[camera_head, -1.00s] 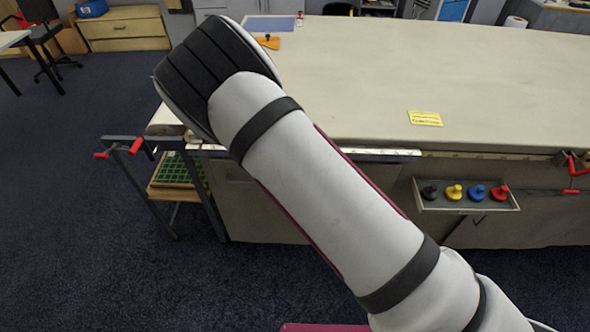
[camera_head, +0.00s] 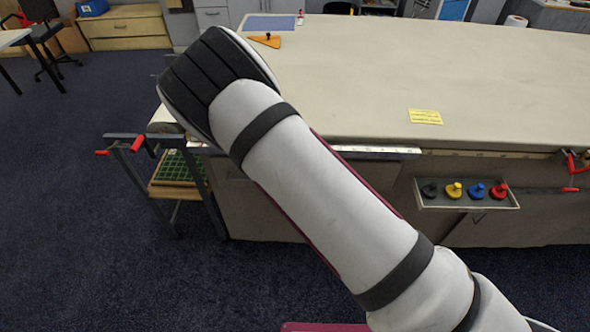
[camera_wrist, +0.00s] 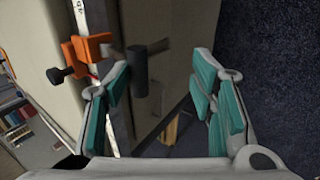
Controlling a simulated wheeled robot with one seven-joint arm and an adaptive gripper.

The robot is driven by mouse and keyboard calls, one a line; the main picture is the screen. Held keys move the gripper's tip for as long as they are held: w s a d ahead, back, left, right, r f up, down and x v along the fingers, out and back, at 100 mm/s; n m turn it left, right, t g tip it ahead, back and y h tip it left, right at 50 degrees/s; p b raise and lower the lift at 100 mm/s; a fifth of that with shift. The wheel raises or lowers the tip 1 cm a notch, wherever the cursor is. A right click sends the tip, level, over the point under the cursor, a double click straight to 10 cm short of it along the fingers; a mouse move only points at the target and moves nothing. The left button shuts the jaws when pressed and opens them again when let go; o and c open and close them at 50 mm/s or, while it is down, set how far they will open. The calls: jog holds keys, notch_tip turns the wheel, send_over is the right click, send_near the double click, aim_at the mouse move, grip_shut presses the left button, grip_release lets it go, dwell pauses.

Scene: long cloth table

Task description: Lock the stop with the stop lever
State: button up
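In the wrist view an orange stop (camera_wrist: 88,53) with a black knob on its left side sits on a metal rail with scale marks. A dark stop lever (camera_wrist: 139,72) with a cylinder-like grip stands out to the right of the stop. My gripper (camera_wrist: 160,66) is open, with teal pads on both fingers. In the picture the lever's grip lies between the fingers, closer to the left one. I cannot tell whether it touches a pad. In the head view my arm hides the stop, the lever and my gripper.
The long cloth table (camera_head: 340,75) carries a yellow note (camera_head: 425,117) and an orange piece (camera_head: 265,41). Red-handled cranks (camera_head: 137,144) stick out at its left end. A tray (camera_head: 467,206) with several coloured knobs hangs at the front.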

jog(key=shift+s+d+f, duration=0.15)
jog(key=shift+s+f, duration=0.05)
jog(key=shift+f, duration=0.1)
jog(key=v, duration=1.2)
jog(key=shift+w+r, duration=0.2)
jog(key=shift+r, duration=0.1)
